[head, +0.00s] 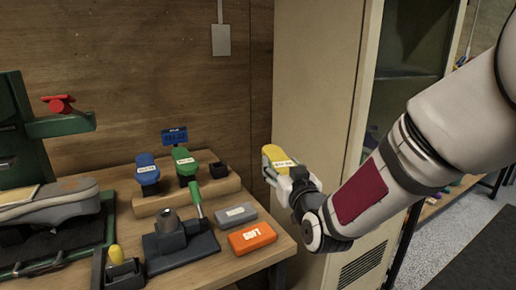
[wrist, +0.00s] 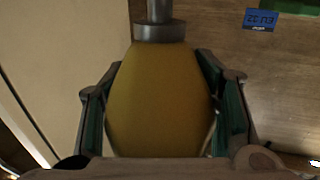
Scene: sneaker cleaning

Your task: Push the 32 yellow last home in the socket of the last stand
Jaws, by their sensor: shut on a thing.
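The yellow last (head: 273,153) with a white label is in my gripper, in the air right of the workbench, in front of the beige cabinet. In the wrist view the yellow last (wrist: 158,100) fills the middle, with a grey metal stem and collar (wrist: 158,28) at its far end. My gripper (head: 283,172) is shut on it; in the wrist view the dark green pads of my gripper (wrist: 160,110) press on both sides. A dark metal stand (head: 180,245) with a short round post and a green-handled lever sits on the bench, apart from the last. Its socket opening is not clear.
A wooden rack (head: 160,204) holds a blue last (head: 147,172), a green last (head: 184,162) and an empty-looking black holder (head: 219,170). A blue sign (head: 174,136) stands behind. Grey (head: 236,215) and orange (head: 252,238) blocks lie near the bench's right edge. A shoe (head: 55,200) is at left.

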